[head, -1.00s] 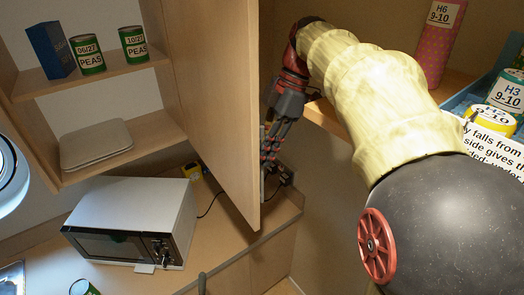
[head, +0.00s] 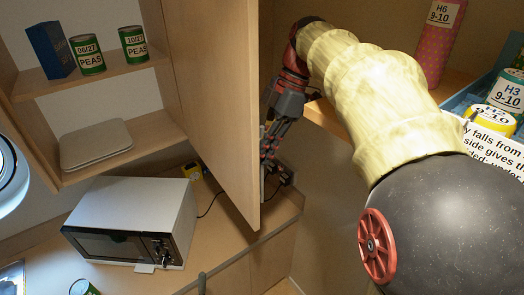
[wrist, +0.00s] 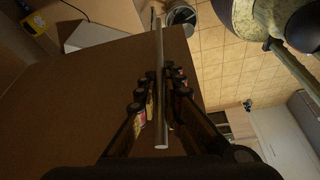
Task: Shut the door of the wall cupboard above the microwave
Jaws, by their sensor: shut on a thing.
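The wall cupboard (head: 160,122) above the microwave (head: 130,215) is open at the left of the head view. Its wooden door (head: 215,95) stands swung out, its inner face towards the shelves. My gripper (head: 268,150) is on the door's outer side, partly hidden by the door's edge. In the wrist view the door's outer face (wrist: 85,110) is a dark brown panel. A slim bar handle (wrist: 160,110) runs along it, and the fingers of my gripper (wrist: 160,82) are shut on this bar from both sides.
Inside the cupboard are a blue box (head: 51,50), two green pea cans (head: 87,55) and a pale flat item (head: 95,145). A shelf with a pink canister (head: 438,45) and a blue tray (head: 478,88) lies close right of my arm.

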